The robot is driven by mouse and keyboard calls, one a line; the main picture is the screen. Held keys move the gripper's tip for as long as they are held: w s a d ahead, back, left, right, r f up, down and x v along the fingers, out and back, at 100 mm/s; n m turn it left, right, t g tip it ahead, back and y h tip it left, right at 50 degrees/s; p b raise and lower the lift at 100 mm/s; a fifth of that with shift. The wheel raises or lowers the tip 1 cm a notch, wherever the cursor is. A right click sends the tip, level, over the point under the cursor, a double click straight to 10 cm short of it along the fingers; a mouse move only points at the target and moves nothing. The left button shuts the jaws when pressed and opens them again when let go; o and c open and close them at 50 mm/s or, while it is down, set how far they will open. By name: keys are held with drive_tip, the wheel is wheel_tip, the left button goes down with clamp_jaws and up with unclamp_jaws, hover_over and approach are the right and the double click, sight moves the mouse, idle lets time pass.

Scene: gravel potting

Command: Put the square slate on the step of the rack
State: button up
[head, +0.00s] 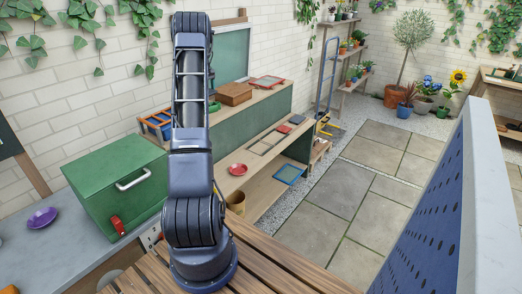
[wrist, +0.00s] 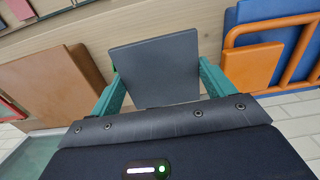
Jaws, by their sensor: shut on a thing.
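In the wrist view my gripper (wrist: 158,78) is shut on the square slate (wrist: 153,60), a flat dark grey plate held between the two teal fingers. An orange rack (wrist: 301,70) with a flat orange square piece and a blue panel lies to the right of the slate, apart from it. Which part is its step I cannot tell for sure. In the head view an orange and blue rack (head: 150,126) stands at the left end of the wooden bench. My gripper and the slate are hidden behind my arm there.
A brown box (head: 235,93) stands on the bench's upper shelf and shows at left in the wrist view (wrist: 55,85). A green metal box (head: 115,185) stands at left on a grey counter.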

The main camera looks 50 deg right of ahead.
drive_tip(key=s+d+f, duration=0.6)
drive_tip(key=s+f, duration=0.4)
drive_tip(key=s, duration=0.1)
hover_over(254, 162)
wheel_tip(254, 162, down, 26)
drive_tip(key=shift+d+r, duration=0.1)
drive_tip(key=shift+d, duration=0.05)
drive_tip(key=shift+f, duration=2.6)
drive_tip(key=shift+f, duration=0.1)
drive_tip(key=o, duration=1)
drive_tip(key=shift+o, duration=0.2)
